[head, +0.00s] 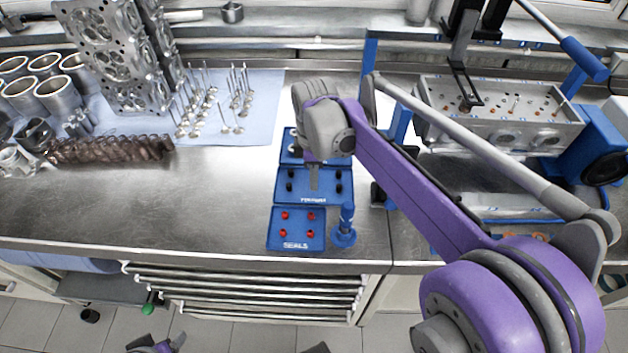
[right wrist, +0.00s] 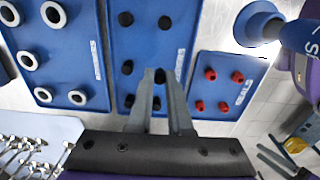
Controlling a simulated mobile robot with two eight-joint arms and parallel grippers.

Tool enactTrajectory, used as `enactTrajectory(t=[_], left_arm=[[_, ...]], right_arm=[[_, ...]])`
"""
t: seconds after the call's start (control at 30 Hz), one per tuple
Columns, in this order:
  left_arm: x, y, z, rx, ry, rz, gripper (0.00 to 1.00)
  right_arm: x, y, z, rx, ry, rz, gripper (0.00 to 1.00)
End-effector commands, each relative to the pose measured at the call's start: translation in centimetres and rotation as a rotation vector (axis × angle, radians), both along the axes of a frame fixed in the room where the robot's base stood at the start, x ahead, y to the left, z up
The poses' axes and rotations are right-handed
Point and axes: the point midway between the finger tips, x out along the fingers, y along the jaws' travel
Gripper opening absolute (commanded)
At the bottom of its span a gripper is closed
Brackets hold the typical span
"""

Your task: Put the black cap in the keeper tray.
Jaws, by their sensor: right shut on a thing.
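My right gripper (right wrist: 158,82) is shut on a black cap (right wrist: 160,75), which shows between its fingertips in the right wrist view. It is over a blue tray (right wrist: 143,48) with several more black pieces; I cannot tell whether the cap touches the tray. In the head view the right gripper (head: 314,188) reaches down over the same middle tray (head: 314,199), and the held cap is hidden. This tray's label is too blurred to read surely. A purple and grey part at the bottom edge of the head view may be of my left arm; its jaw state is unclear.
The blue SEALS tray (head: 297,225) holds red seals, with a blue stand (head: 344,235) beside it. Another blue tray (right wrist: 63,60) holds pale rings. Valves (head: 212,105) stand on a blue cloth to the left. A cylinder head (head: 500,110) sits at the right. Bench left of the trays is clear.

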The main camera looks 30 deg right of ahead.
Motion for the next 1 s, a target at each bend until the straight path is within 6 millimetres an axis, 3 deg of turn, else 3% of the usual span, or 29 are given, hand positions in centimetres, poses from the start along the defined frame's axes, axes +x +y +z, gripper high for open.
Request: enactTrajectory(t=[0.1, 0.5, 0.53, 0.67, 1.0], left_arm=[[0.0, 0.0, -0.2, 0.0, 0.001, 0.0, 0.68], [-0.1, 0.0, -0.4, 0.0, 0.002, 0.0, 0.68], [-0.1, 0.0, -0.4, 0.0, 0.001, 0.0, 0.68], [-0.1, 0.0, -0.3, 0.0, 0.001, 0.0, 0.68], [0.0, 0.0, -0.2, 0.0, 0.001, 0.0, 0.68]], right_arm=[[0.0, 0.0, -1.3, 0.0, 0.0, 0.0, 0.0], [0.0, 0.0, -1.9, 0.0, 0.0, 0.0, 0.0], [0.0, 0.0, -1.8, 0.0, 0.0, 0.0, 0.21], [0.0, 0.0, -1.8, 0.0, 0.0, 0.0, 0.44], [0.0, 0.0, -1.5, 0.0, 0.0, 0.0, 0.47]])
